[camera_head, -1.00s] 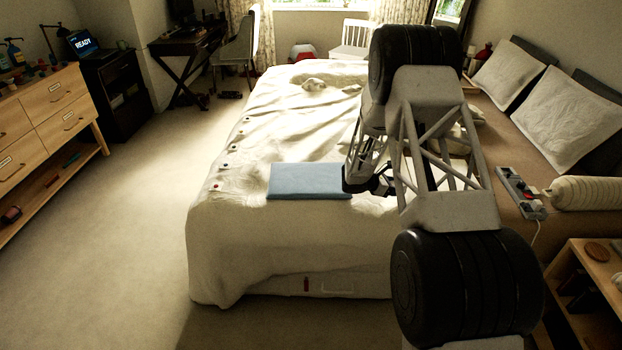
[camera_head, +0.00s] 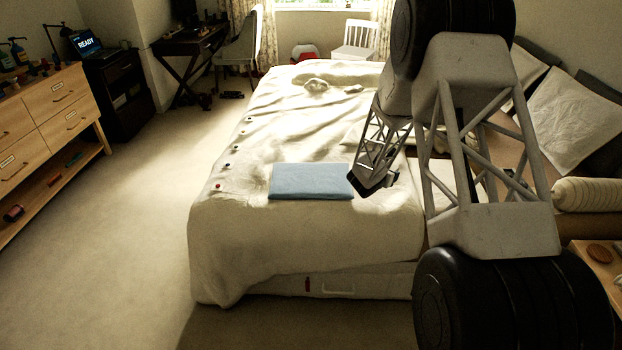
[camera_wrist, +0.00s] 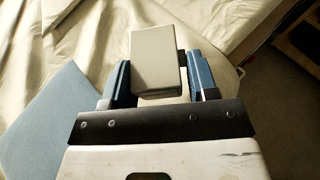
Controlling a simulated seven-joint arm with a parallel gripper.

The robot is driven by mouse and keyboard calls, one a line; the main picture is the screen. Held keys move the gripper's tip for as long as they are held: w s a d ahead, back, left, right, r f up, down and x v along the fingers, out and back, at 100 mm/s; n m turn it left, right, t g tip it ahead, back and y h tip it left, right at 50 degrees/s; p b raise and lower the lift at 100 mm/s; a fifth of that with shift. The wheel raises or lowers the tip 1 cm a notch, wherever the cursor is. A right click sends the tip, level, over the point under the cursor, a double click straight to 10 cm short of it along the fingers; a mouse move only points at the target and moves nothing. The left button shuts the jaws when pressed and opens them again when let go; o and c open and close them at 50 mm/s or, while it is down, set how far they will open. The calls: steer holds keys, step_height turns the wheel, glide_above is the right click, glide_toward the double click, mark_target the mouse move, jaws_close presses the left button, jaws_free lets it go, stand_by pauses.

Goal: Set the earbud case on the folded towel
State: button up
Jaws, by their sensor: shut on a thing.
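The earbud case (camera_wrist: 156,62) is a pale, boxy block between the blue fingers of my gripper (camera_wrist: 160,78) in the wrist view. The gripper is shut on it. The folded towel (camera_head: 311,181) is a flat light-blue rectangle on the near part of the bed. It also shows at the left of the wrist view (camera_wrist: 45,125). In the head view my gripper (camera_head: 370,187) is by the towel's right edge, and the case cannot be made out there. In the wrist view the case appears to the right of the towel, over the cream cover.
The bed (camera_head: 290,235) has a rumpled cream cover. Several small items (camera_head: 226,163) lie along its left side. A pale bundle (camera_head: 316,85) lies farther back. Pillows (camera_head: 575,115) are at the right. Open floor (camera_head: 135,240) lies to the left.

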steer(key=shift+s, duration=0.4)
steer(key=s+d+f+m+g+h, duration=0.2)
steer(key=s+d+f+m+g, duration=0.15)
steer(key=s+m+g, duration=0.35)
steer(key=s+d+f+m+g+h, duration=0.2)
steer(key=s+d+f+m+g, duration=0.15)
steer(key=s+m+g, duration=0.4)
steer(key=s+a+f+m+g+y, duration=0.5)
steer(key=a+m+g+y, duration=0.5)
steer(key=m, duration=0.3)
steer(key=w+a+m+t+y, duration=0.4)
steer(key=a+m+y, duration=0.55)
steer(key=y, duration=0.25)
steer(key=w+a+r+m+t+y, duration=0.1)
steer(key=w+a+r+m+t, duration=0.1)
steer(key=w+m+t, duration=0.4)
steer(key=w+a+r+m+t+y, duration=0.2)
steer(key=w+r+m+t, duration=0.1)
steer(key=w+m+t, duration=0.4)
steer(key=shift+w+a+r+t, duration=0.15)
steer(key=shift+r+t, duration=0.1)
steer(key=shift+t, duration=0.3)
